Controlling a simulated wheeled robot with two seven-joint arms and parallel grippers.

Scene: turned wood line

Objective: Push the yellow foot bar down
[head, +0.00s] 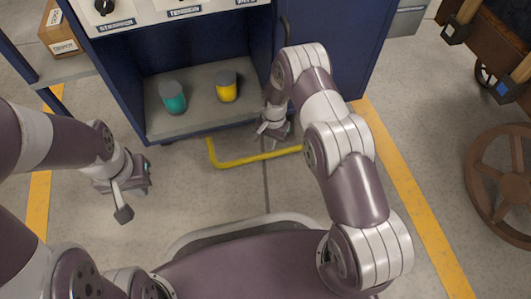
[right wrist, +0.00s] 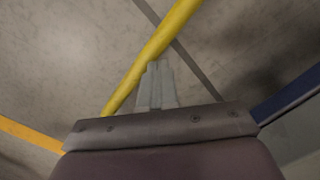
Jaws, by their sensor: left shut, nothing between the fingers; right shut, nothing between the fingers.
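The yellow foot bar (head: 245,159) sticks out low from the front of the blue cabinet, just above the grey floor, and bends at its left corner. My right gripper (head: 264,130) is shut and empty, between the bar's front run and the cabinet in the head view. In the right wrist view the bar (right wrist: 165,38) runs diagonally past the shut fingertips (right wrist: 156,68). I cannot tell whether they touch it. My left gripper (head: 123,214) is shut and empty, out over the floor to the left of the bar. My right arm hides the bar's right end.
The blue cabinet (head: 120,95) has an open shelf (head: 200,118) holding a teal can (head: 173,97) and a yellow can (head: 226,86). Yellow floor lines (head: 410,190) run on both sides. A brown spoked wheel (head: 500,180) stands at right. The floor before the bar is clear.

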